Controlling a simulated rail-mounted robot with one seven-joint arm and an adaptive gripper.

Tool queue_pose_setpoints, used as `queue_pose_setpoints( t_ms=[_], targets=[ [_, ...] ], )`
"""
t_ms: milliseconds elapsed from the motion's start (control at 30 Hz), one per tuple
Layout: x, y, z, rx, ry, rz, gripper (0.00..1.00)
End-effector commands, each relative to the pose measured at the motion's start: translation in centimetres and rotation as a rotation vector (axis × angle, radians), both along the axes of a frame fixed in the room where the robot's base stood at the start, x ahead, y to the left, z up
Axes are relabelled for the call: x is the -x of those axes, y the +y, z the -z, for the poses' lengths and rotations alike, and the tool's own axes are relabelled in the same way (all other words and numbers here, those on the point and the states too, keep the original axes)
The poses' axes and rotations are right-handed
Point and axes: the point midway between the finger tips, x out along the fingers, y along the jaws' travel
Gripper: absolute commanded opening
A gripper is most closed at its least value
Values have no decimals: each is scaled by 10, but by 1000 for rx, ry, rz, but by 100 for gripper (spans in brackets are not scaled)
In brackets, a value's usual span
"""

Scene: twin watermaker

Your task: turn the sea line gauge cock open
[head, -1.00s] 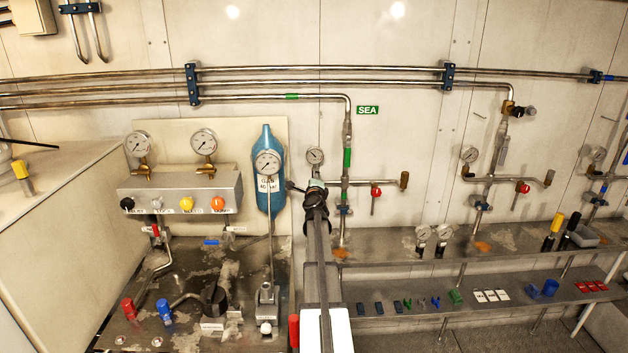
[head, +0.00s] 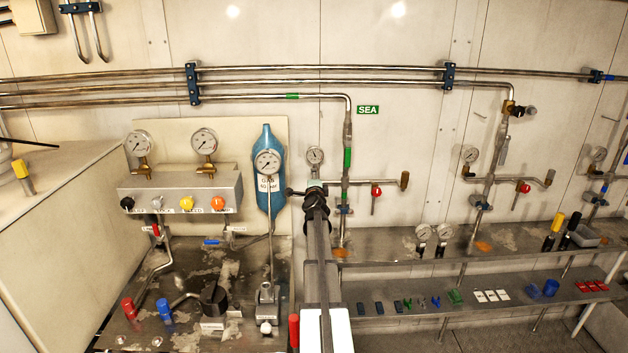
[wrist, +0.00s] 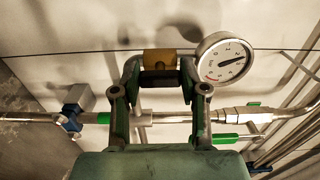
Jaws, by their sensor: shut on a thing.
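The sea line (head: 346,130) comes down the wall beside the green SEA label (head: 368,110). A round gauge (head: 316,156) stands on its left branch; it also shows at the upper right of the wrist view (wrist: 226,60). My gripper (head: 315,184) is just below the gauge and hides most of the cock there. In the wrist view my gripper (wrist: 160,72) has its two green fingers closed around a brass-coloured piece (wrist: 160,58), seemingly the gauge cock. How far the cock is turned cannot be told.
A red-handled valve (head: 376,192) hangs on the right branch. A blue cylinder with a gauge (head: 270,195) stands close to the left. Below right, a shelf (head: 400,290) bears small parts. A blue clamp (wrist: 72,110) holds the pipe.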

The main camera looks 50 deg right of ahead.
Motion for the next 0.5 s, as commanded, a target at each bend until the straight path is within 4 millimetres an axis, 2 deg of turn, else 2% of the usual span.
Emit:
queue_pose_setpoints(
  t_ms=[67,100,133,500],
  targets=[
    [0,-1,-2,3,1,2,9],
    [0,-1,-2,3,1,2,57],
    [0,-1,-2,3,0,2,68],
    [1,1,-1,1,-1,1,69]
  ],
)
